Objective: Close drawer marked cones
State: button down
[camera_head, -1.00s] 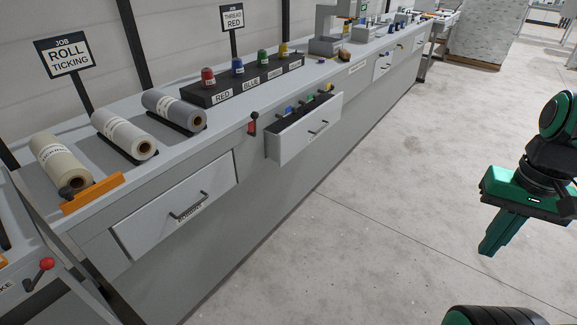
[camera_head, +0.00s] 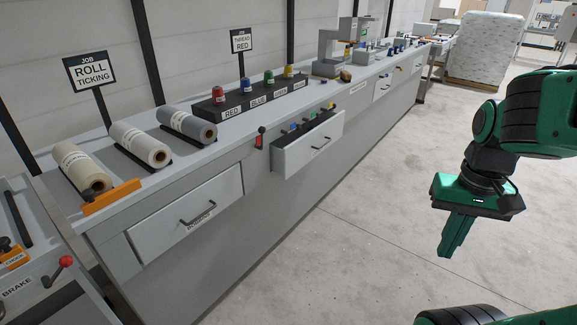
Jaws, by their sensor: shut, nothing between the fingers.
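An open drawer (camera_head: 314,146) with a dark bar handle juts from the bench front below the thread rack. Small coloured items show inside it, and the small label on its front is too small to read. My gripper (camera_head: 450,243) hangs at the right over the bare floor, shut and empty, pointing down. It is well apart from the drawer, to its right and nearer me.
A shut drawer (camera_head: 190,214) sits at left in the long bench. A brake panel (camera_head: 40,283) stands at lower left. The floor (camera_head: 340,240) before the bench is clear.

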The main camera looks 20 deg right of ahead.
aim_at(290, 153)
jog(key=i, duration=1)
